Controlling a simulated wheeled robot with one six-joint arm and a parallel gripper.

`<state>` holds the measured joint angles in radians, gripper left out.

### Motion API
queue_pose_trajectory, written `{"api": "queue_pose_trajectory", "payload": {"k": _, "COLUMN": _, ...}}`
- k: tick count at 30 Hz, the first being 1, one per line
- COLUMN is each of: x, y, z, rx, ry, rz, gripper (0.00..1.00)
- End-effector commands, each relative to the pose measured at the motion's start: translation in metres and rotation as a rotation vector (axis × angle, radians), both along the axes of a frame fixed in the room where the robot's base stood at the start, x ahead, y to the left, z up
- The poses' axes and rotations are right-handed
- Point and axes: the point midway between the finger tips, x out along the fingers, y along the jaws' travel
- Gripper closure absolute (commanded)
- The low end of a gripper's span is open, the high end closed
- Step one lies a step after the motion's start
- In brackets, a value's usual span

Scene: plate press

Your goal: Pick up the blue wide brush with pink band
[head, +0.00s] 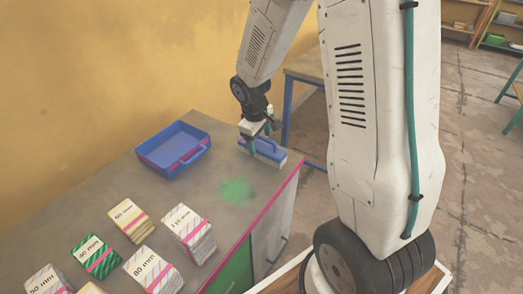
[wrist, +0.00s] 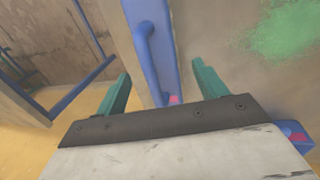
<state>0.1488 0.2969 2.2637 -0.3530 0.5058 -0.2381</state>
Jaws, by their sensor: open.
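The blue wide brush (head: 264,151) lies on the grey cabinet top near its right edge, with a raised handle along it. In the wrist view the brush (wrist: 163,22) runs up the picture between the fingers, and a little pink shows low on it. My gripper (head: 262,132) is over the brush with its green fingers pointing down. In the wrist view the open fingers (wrist: 161,72) stand on either side of the brush, with gaps to its handle. Whether the fingertips reach down to handle height is hard to tell.
A blue tray (head: 153,161) with a pink strip stands left of the brush. A green powder patch (head: 236,190) lies in front of it. Several labelled card stacks (head: 190,232) fill the near left. A blue-legged table (head: 303,72) stands behind the cabinet.

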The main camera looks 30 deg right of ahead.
Motion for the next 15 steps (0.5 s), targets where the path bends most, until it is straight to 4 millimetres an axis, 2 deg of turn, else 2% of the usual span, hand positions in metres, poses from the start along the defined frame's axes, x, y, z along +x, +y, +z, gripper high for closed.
{"api": "queue_pose_trajectory", "payload": {"k": 3, "x": 0.002, "y": -0.003, "z": -0.017, "rx": 0.000, "ry": 0.002, "rz": 0.000, "gripper": 0.29}}
{"api": "queue_pose_trajectory", "payload": {"k": 6, "x": 0.002, "y": -0.005, "z": -0.024, "rx": 0.001, "ry": 0.001, "rz": -0.001, "gripper": 0.29}}
{"api": "queue_pose_trajectory", "payload": {"k": 13, "x": 0.003, "y": -0.005, "z": -0.025, "rx": 0.000, "ry": -0.001, "rz": -0.001, "gripper": 0.29}}
{"api": "queue_pose_trajectory", "payload": {"k": 14, "x": 0.003, "y": -0.005, "z": -0.025, "rx": 0.000, "ry": 0.000, "rz": -0.001, "gripper": 0.34}}
{"api": "queue_pose_trajectory", "payload": {"k": 15, "x": 0.003, "y": -0.005, "z": -0.025, "rx": 0.000, "ry": 0.000, "rz": -0.001, "gripper": 0.45}}
